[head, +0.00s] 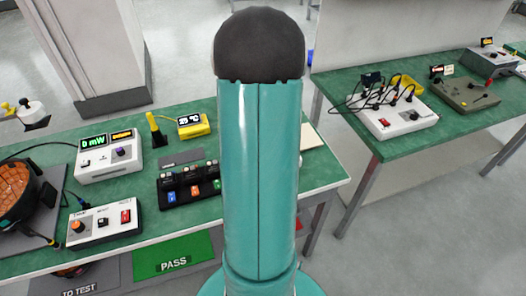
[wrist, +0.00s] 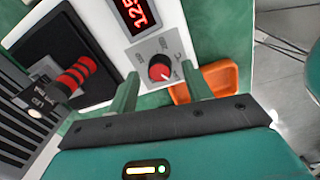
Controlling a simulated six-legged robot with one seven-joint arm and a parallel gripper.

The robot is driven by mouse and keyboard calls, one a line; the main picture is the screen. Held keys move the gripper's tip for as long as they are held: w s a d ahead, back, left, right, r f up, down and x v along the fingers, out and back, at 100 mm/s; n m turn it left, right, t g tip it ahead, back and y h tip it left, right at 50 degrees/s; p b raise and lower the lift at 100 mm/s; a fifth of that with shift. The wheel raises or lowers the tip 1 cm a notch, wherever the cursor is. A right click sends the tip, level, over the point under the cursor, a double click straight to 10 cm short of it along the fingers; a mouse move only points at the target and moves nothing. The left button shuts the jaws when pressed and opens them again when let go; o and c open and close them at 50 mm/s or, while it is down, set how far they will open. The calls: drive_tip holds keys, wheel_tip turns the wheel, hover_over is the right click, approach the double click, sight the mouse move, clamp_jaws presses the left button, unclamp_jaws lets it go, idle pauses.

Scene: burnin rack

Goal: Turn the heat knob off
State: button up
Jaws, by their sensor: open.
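The heat knob (wrist: 160,70) is a red round knob with a pale pointer mark, on a grey dial plate of a white unit (wrist: 104,12). A red display (wrist: 138,14) above it reads about 125, partly cut off. My gripper (wrist: 159,78) is open, its two green fingers standing apart on the left and right of the knob. Gaps show between the knob and each finger in the wrist view. I cannot tell how deep the fingers reach. In the head view my arm hides the gripper, and I cannot make out this knob there.
An orange tray (wrist: 219,78) lies right of the knob, close to the right finger. A red-and-black banded handle (wrist: 75,76) sits on the left. In the head view, white boxes (head: 108,160) and a yellow meter (head: 193,125) stand on the green bench (head: 150,216). A second bench (head: 408,148) is at right.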

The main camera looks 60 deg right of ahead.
wheel_tip(320, 180, up, 13)
drive_tip(key=shift+s+a, duration=0.15)
drive_tip(key=shift+a, duration=0.1)
drive_tip(key=shift+f, duration=0.1)
idle(0.4)
drive_tip(key=w+a+r+m+t, duration=0.1)
drive_tip(key=w+a+r, duration=0.25)
drive_tip(key=a, duration=0.35)
drive_tip(key=w+a+r+m+h, duration=0.1)
drive_tip(key=w+a+r, duration=0.1)
drive_tip(key=w+a, duration=0.3)
drive_tip(key=w+a+r+m+t, duration=0.1)
drive_tip(key=w+a+r, duration=0.2)
drive_tip(key=a, duration=0.5)
drive_tip(key=s+a+r+m+t, duration=0.1)
drive_tip(key=s+a+m, duration=0.1)
drive_tip(key=a, duration=0.9)
drive_tip(key=s+a+r+m+t+y, duration=0.1)
drive_tip(key=s+a+m+t, duration=0.1)
drive_tip(key=a, duration=0.9)
drive_tip(key=shift+r, duration=0.15)
drive_tip(key=c, duration=0.3)
